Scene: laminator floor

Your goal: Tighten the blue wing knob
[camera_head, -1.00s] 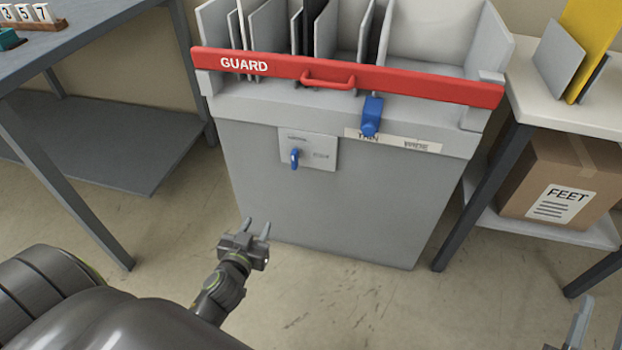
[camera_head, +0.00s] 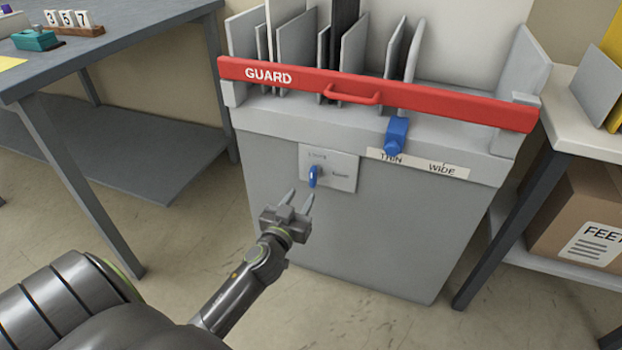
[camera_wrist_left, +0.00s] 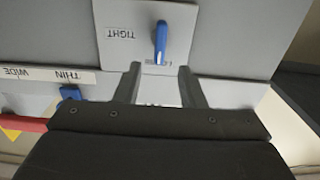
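The blue wing knob (camera_head: 313,176) sits on a light grey plate (camera_head: 341,172) on the front of the grey machine. It stands roughly upright in the head view. My left gripper (camera_head: 298,197) is open and empty, just below and left of the knob, with its fingers pointing up toward it. In the left wrist view the knob (camera_wrist_left: 160,42) lies beyond the two spread fingertips (camera_wrist_left: 161,72), apart from both. The plate there reads TIGHT upside down, and its other word is too small to read surely. My right gripper is not seen.
A red GUARD bar (camera_head: 375,93) with a handle crosses the machine above the plate. A blue slider (camera_head: 396,137) sits above a THIN/WIDE label (camera_head: 417,164). A grey table (camera_head: 110,40) stands left; a shelf with a FEET box (camera_head: 585,222) stands right.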

